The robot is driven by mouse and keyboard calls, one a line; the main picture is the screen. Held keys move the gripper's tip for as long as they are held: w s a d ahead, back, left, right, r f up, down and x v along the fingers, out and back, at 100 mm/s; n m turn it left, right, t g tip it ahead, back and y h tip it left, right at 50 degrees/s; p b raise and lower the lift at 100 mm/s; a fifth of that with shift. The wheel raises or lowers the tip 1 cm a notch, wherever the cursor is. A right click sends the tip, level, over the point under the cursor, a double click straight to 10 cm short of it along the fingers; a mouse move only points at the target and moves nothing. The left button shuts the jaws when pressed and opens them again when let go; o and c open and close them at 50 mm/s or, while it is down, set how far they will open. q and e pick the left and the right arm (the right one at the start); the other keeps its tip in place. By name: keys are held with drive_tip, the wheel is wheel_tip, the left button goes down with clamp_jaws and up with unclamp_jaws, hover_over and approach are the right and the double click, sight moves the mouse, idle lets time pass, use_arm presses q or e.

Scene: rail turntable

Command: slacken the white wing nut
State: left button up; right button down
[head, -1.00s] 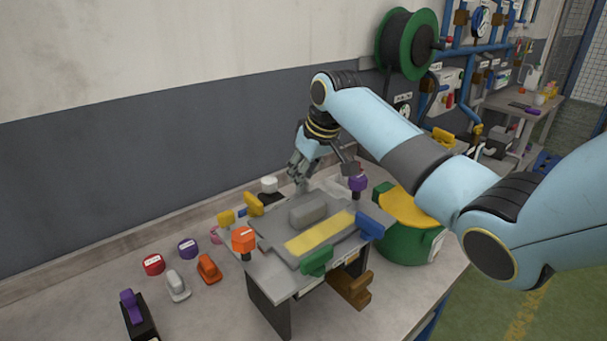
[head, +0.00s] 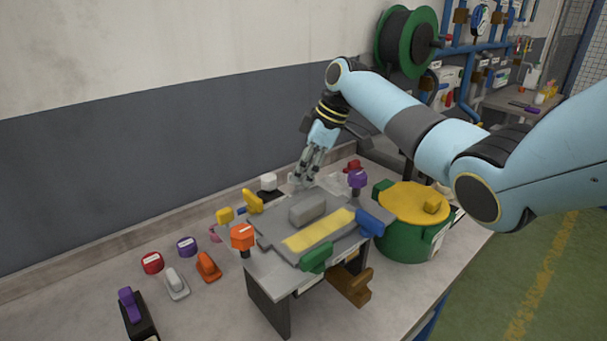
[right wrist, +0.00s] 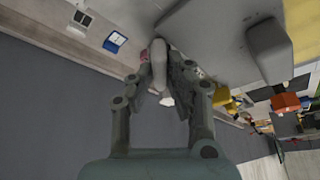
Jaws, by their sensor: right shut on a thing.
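The white wing nut (right wrist: 160,64) is a pale, elongated wing between the fingers of my right gripper (right wrist: 162,84) in the right wrist view. The fingers are shut on it, one on each side. In the head view my right gripper (head: 304,178) points down at the far edge of the grey fixture (head: 270,243), and its fingers largely hide the nut there. The fixture carries a grey block (head: 308,209) and a yellow strip (head: 320,232). My left gripper is not in view.
Around the fixture are yellow (head: 252,201), green (head: 316,259) and blue (head: 374,222) handles, and orange (head: 242,237) and purple (head: 357,179) knobs. A green pot (head: 402,242) stands at right. Loose caps and handles lie left. The wall is close behind.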

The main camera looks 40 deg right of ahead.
drive_tip(key=n+b, duration=0.1)
drive_tip(key=n, duration=0.1)
drive_tip(key=n+g+b, duration=0.1)
drive_tip(key=n+b, duration=0.1)
drive_tip(key=shift+w+f+n+g+y, duration=0.1)
drive_tip(key=shift+w+n+g+y, duration=0.05)
drive_tip(key=shift+n+g+y, duration=0.2)
drive_tip(key=shift+n+g+b, duration=0.65)
drive_tip(key=shift+n+b, duration=0.75)
drive_tip(key=shift+n, duration=0.35)
drive_tip(key=c, duration=1.3)
unclamp_jaws()
drive_tip(key=shift+d+r, duration=0.1)
drive_tip(key=shift+r, duration=0.1)
drive_tip(key=v, duration=0.7)
drive_tip(key=shift+w+r, duration=0.1)
